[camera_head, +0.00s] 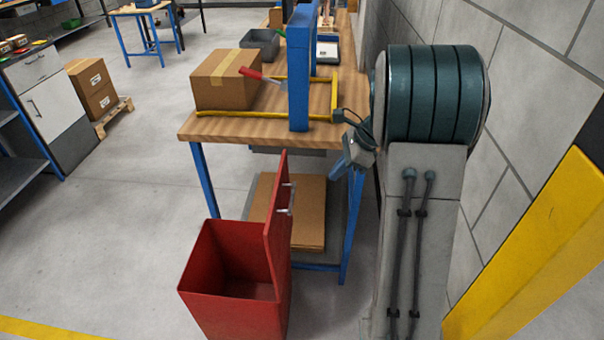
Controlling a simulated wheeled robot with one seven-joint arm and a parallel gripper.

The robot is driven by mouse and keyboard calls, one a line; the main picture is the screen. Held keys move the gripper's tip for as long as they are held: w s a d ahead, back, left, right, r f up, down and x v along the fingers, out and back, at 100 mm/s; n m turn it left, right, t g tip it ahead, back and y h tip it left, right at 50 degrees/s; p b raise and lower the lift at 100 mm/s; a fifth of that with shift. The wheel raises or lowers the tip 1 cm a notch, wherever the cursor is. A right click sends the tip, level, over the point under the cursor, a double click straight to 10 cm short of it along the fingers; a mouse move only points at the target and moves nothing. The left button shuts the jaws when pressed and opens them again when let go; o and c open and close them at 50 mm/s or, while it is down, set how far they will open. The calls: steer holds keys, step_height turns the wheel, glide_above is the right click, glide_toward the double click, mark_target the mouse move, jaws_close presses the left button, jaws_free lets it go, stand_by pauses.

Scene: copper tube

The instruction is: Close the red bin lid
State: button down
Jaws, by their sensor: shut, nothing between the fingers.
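The red bin (215,265) stands on the floor at the bottom centre-left, its top open and its inside visible. Its red lid (278,235) stands nearly upright along the bin's right side. Small light metal fittings show on the lid's right face. My gripper (338,172) is above and to the right of the lid, beside the workbench's front right corner, pointing down and left. It is small in view, shut and empty, and apart from the lid. Part of my arm hides what lies behind it.
A wooden-topped workbench (265,128) with blue legs stands behind the bin. It carries a cardboard box (222,80), a blue upright frame (299,70) and yellow bars. A yellow post (540,245) and a wall are at right. The floor left of the bin is clear.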

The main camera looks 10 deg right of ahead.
steer(key=w+a+f+m, duration=0.1)
steer(key=w+a+f, duration=0.3)
steer(key=a+f, duration=0.3)
steer(key=shift+p+x, duration=0.35)
steer(key=shift+x, duration=0.8)
